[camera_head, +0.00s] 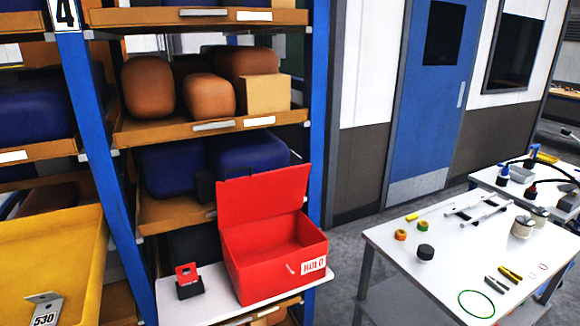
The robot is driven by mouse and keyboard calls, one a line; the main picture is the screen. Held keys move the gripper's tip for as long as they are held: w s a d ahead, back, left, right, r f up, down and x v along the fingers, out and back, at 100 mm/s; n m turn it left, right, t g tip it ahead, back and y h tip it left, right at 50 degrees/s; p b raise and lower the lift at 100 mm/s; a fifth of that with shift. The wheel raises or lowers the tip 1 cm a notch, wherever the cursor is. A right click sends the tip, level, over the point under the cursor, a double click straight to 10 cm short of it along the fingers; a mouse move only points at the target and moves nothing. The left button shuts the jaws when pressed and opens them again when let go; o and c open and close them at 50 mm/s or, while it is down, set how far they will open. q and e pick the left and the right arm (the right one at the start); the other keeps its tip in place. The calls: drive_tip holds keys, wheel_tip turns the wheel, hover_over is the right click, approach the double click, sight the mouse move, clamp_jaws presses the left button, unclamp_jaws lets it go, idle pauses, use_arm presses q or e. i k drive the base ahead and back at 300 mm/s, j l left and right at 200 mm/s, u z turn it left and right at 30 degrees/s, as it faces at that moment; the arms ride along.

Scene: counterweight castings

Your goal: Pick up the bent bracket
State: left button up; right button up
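A grey metal piece (45,308) with a hole near its top and a white label reading 530 lies in the yellow tray at the lower left. It looks like a bent bracket, but its bend is hard to make out and its lower end is near the picture's bottom edge. The yellow tray (60,245) is cut off by the left and bottom edges. Neither of my grippers shows in the head view.
A red box (262,270) with its lid open stands on a white shelf board, beside a small red and black item (188,281). Blue rack posts (95,130) rise between tray and box. A white table (405,250) with tools stands at right; grey floor lies between.

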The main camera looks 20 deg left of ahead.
sight(48, 311)
drive_tip(key=u, duration=2.3)
